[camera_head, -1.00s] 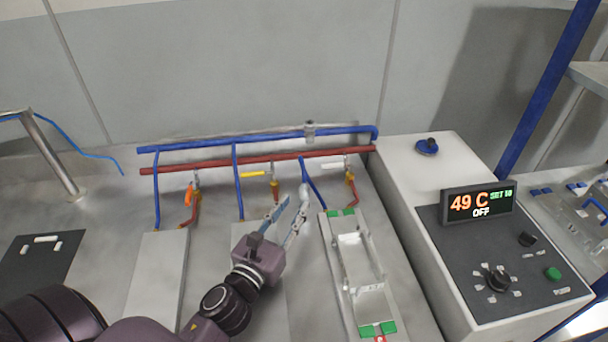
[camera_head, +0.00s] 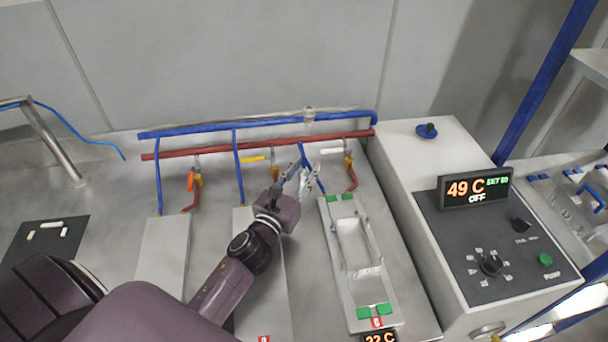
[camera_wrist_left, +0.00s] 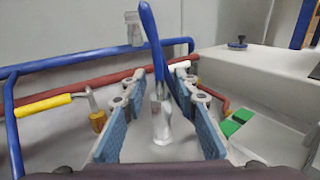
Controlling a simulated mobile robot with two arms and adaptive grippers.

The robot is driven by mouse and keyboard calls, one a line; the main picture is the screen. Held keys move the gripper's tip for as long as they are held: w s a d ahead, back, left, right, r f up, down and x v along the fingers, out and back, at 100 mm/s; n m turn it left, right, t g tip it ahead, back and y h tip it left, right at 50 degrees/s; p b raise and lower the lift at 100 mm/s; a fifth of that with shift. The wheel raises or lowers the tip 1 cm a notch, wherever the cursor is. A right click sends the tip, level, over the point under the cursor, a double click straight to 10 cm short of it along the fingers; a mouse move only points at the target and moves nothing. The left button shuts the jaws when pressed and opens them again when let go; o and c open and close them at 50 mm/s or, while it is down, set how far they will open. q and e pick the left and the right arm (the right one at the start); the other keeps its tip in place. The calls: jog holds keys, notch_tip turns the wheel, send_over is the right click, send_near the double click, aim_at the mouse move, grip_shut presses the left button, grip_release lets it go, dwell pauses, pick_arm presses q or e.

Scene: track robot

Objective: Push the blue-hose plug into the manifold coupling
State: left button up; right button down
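My left gripper (camera_head: 300,174) is in front of the pipe manifold, beside the upper left corner of the right-hand plate. In the left wrist view its blue-padded fingers (camera_wrist_left: 162,112) are apart, with a clear gap on each side of a pale metallic plug (camera_wrist_left: 161,122). The plug stands roughly upright between them, and a blue hose (camera_wrist_left: 152,32) rises from its top. In the head view the fingers largely hide the plug. A grey cylindrical fitting (camera_head: 309,114) sits at the blue manifold pipe (camera_head: 270,122); I cannot tell whether it is the coupling. My right gripper is not in view.
A red pipe (camera_head: 215,149) runs below the blue one, with orange, yellow and white valve handles. The right-hand plate (camera_head: 335,270) has green corner pads. A control box (camera_head: 490,235) reading 49 C stands at the right.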

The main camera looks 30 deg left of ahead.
pick_arm(q)
jog(key=shift+c, duration=0.5)
jog(key=c, duration=0.5)
grip_shut()
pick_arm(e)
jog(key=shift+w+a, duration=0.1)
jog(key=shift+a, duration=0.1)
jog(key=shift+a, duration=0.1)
